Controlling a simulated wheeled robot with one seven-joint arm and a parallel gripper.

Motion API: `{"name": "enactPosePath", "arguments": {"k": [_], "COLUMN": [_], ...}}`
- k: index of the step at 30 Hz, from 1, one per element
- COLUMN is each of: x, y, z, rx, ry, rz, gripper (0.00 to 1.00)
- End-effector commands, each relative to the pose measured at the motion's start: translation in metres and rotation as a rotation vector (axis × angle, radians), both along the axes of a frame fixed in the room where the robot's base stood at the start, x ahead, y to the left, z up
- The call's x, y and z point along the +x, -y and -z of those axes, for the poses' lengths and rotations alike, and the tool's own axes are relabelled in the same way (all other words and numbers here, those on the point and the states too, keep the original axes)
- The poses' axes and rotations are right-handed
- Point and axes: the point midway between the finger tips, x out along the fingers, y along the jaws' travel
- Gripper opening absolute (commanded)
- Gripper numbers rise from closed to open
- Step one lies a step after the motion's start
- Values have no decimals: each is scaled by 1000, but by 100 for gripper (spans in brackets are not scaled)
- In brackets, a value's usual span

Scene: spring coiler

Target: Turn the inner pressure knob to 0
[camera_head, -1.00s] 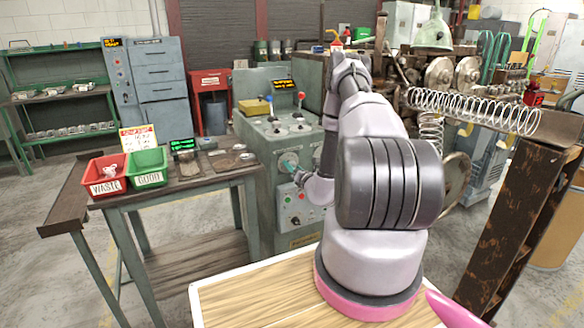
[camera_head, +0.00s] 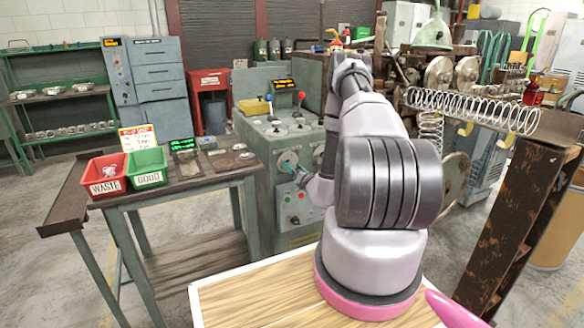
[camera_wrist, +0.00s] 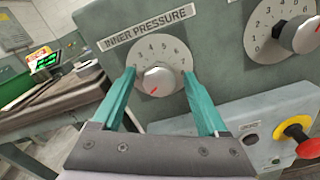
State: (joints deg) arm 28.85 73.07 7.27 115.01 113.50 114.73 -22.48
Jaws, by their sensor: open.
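The inner pressure knob (camera_wrist: 158,81) is a round silver knob on a pale numbered dial, under the label INNER PRESSURE (camera_wrist: 148,28). Its red mark points to the lower left in the wrist view. The digits 4, 5 and 6 show above it; the lower digits are hidden or unclear. My gripper (camera_wrist: 159,73) is open, with one teal finger on each side of the knob. Whether the fingers touch it cannot be told. In the head view my gripper (camera_head: 290,165) is at the front of the green-grey machine (camera_head: 262,185), where the knob is too small to read.
A second dial with a dark and silver knob (camera_wrist: 301,35) sits to the right. Below it is a red emergency button (camera_wrist: 305,146) on a yellow base. A workbench (camera_head: 190,183) with a red WASTE bin (camera_head: 107,187) and a green GOOD bin (camera_head: 150,180) stands left of the machine.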

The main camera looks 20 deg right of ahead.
Motion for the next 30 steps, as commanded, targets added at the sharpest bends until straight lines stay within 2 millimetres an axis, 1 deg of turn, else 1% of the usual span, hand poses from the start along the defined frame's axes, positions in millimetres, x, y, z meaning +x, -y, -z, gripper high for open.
{"name": "enactPosePath", "arguments": {"k": [9, 12, 15, 20, 30], "x": [-64, -79, -90, -97, -97], "y": [3, 4, 4, 4, 4], "z": [1, 1, 1, 0, 0], "rx": [4, 2, 2, 1, 1], "ry": [-5, -4, -4, -2, -1], "rz": [3, 2, 3, 1, 0], "gripper": [76, 76, 76, 76, 76]}}
